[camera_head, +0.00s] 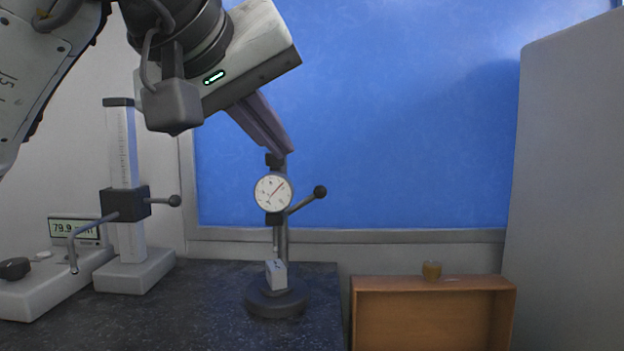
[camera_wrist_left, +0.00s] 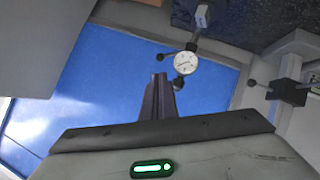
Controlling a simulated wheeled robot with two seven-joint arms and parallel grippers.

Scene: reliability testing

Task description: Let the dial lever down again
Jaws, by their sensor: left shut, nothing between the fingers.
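The dial gauge (camera_head: 273,192) has a round white face and sits on an upright post with a round dark base (camera_head: 276,299). Its lever (camera_head: 306,201) slopes up to the right and ends in a black ball (camera_head: 320,192). A small light grey block (camera_head: 276,274) stands on the base under the dial. My left gripper (camera_head: 286,150) is shut and empty, its fingertips close to the top of the post, above and left of the ball. Whether they touch the post is unclear. The wrist view shows the fingertips (camera_wrist_left: 160,78) near the dial (camera_wrist_left: 186,62) and lever ball (camera_wrist_left: 163,57).
A height gauge (camera_head: 125,203) with a side handle stands on the dark bench at left, beside a digital readout (camera_head: 75,228). A grey panel (camera_head: 575,190) rises at far right.

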